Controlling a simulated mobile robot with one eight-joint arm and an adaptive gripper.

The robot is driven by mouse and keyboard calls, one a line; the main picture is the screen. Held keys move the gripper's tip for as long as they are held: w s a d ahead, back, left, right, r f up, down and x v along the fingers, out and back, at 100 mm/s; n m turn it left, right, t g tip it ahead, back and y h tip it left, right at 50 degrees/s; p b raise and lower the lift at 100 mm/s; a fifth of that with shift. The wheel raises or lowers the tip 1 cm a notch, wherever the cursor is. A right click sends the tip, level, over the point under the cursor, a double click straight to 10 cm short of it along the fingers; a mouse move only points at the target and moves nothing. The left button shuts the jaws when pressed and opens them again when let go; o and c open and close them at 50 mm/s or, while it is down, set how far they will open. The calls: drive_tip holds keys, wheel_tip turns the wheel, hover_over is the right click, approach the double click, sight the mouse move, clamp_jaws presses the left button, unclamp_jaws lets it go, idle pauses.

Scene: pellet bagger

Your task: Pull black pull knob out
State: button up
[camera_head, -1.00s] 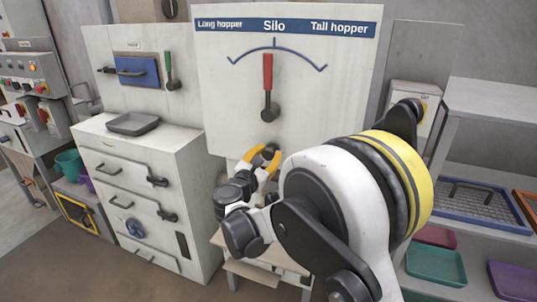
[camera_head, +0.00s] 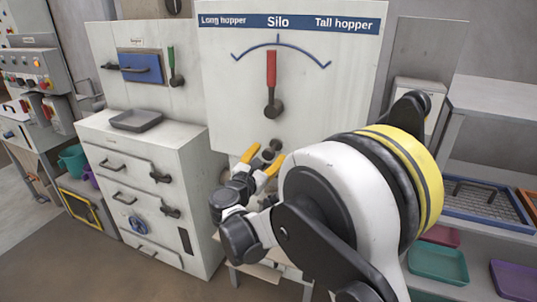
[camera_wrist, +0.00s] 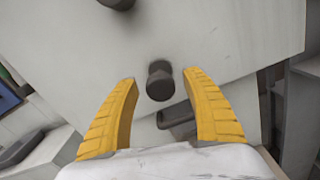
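The black pull knob (camera_wrist: 160,80) sticks out from the lower part of the white Silo panel (camera_head: 225,85). In the wrist view it stands between the tips of my two yellow fingers, with a gap on each side. My gripper (camera_wrist: 158,82) is open. In the head view my gripper (camera_head: 261,160) points up at the panel, and the knob (camera_head: 272,146) shows just at the fingertips. I cannot tell how deep the knob sits between the fingers.
A red-handled lever (camera_head: 271,85) is on the panel above the knob. A white drawer cabinet (camera_head: 190,185) with a grey tray (camera_head: 135,120) stands at the left. A shelf with a blue-rimmed wire tray (camera_head: 485,215) and coloured trays is at the right.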

drive_tip(key=v, duration=1.2)
